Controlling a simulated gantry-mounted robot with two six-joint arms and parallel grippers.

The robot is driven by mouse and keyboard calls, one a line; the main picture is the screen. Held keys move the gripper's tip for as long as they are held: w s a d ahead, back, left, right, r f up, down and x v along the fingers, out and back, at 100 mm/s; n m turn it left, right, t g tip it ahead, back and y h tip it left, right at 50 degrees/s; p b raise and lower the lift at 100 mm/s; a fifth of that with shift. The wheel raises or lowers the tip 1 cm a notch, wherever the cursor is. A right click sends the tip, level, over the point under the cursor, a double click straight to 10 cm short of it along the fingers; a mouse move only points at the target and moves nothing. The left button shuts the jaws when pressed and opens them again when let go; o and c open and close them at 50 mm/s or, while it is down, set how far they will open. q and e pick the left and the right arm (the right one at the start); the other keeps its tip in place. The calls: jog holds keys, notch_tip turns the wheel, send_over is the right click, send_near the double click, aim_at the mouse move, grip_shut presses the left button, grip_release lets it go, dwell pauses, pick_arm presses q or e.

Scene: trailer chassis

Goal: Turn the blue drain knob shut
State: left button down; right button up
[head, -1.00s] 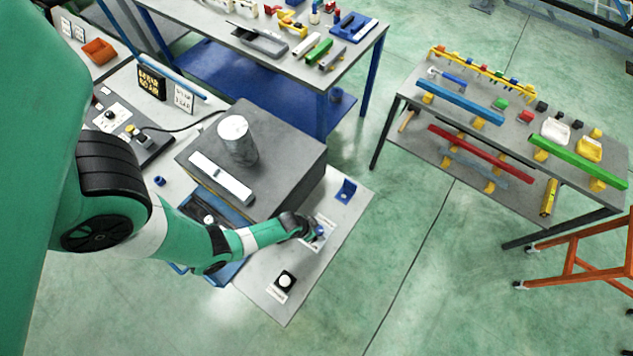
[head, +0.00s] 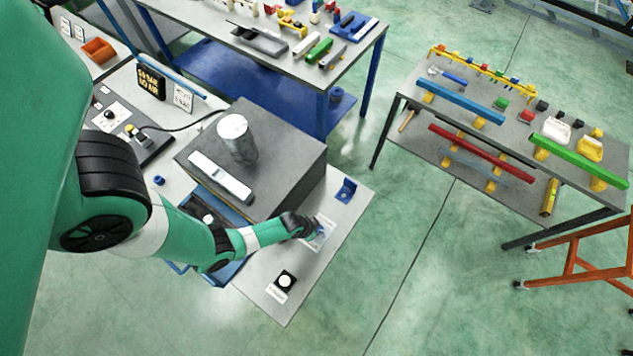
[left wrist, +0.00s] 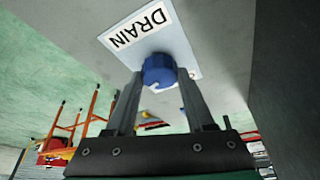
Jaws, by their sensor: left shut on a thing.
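The blue drain knob (left wrist: 159,70) sits on a pale plate (left wrist: 182,42) with a label reading DRAIN (left wrist: 141,24). In the left wrist view my left gripper (left wrist: 158,84) has a finger on each side of the knob and is shut on it. In the head view my left gripper (head: 316,231) is at the plate near the right part of the grey bench, and it hides most of the knob. My right gripper is in neither current view.
A dark grey block (head: 290,155) with a metal cylinder (head: 237,138) on it stands just behind my left forearm. A blue bracket (head: 346,190) and a white round button (head: 285,281) are on the bench on either side of the plate.

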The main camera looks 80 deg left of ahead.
pick_arm(q)
jog(key=shift+n, duration=0.3)
jog(key=shift+d+n+y+b, duration=0.1)
jog(key=shift+n+y+b, duration=0.35)
jog(key=shift+n, duration=0.55)
jog(key=n+g+y+b, duration=0.1)
jog(key=n, duration=0.1)
jog(key=shift+w+f+n, duration=0.1)
jog(key=shift+w+n, duration=0.05)
jog(key=shift+n, duration=0.15)
jog(key=shift+d+n+g, duration=0.1)
jog(key=shift+n+g, duration=0.2)
jog(key=shift+n, duration=0.6)
jog(key=n+g+y, duration=0.1)
jog(key=n, duration=0.1)
jog(key=shift+r+n, duration=0.2)
jog(key=shift+n, duration=0.2)
jog(key=shift+w+f+n+g+p, duration=0.15)
jog(key=shift+n+g+p, duration=0.65)
jog(key=shift+n, duration=1.1)
jog(key=shift+c, duration=1.3)
grip_release()
